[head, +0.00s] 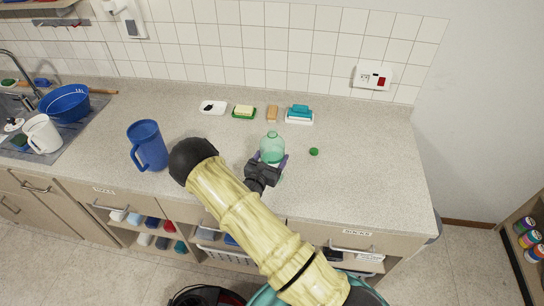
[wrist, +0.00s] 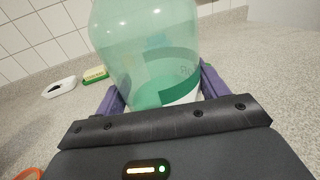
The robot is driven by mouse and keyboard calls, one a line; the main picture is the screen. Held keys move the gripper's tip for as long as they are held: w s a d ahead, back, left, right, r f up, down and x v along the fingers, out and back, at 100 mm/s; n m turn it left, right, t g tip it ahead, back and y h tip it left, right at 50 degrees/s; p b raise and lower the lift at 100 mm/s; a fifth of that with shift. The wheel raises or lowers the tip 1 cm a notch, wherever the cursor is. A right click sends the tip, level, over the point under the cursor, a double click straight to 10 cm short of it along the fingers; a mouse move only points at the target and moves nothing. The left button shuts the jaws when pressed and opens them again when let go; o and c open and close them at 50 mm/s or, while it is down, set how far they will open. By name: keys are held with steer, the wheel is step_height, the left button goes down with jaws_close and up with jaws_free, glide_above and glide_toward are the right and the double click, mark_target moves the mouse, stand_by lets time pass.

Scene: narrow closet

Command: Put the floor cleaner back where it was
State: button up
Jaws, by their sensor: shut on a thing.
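A clear green bottle (head: 272,146), which I take to be the floor cleaner, is over the middle of the counter, near its front part. In the wrist view the bottle (wrist: 150,50) fills the space between the purple fingers, with a pale label low on its side. My gripper (head: 270,162) is shut on it. The bottle looks about upright; I cannot tell whether its base rests on the counter. A small green cap (head: 314,152) lies on the counter to the right of the bottle.
Soap dishes (head: 244,112) line the back of the counter (head: 370,170). A blue pitcher (head: 148,146) stands to the left, near the sink with a blue basin (head: 66,103) and a white jug (head: 42,133). Open shelves (head: 150,228) are below. The counter's right part is clear.

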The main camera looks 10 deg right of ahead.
steer(key=o, duration=1.4)
steer(key=shift+f, duration=0.1)
steer(key=shift+o, duration=0.2)
steer(key=b+v, duration=0.4)
steer(key=v, duration=0.8)
steer(key=shift+b, duration=0.3)
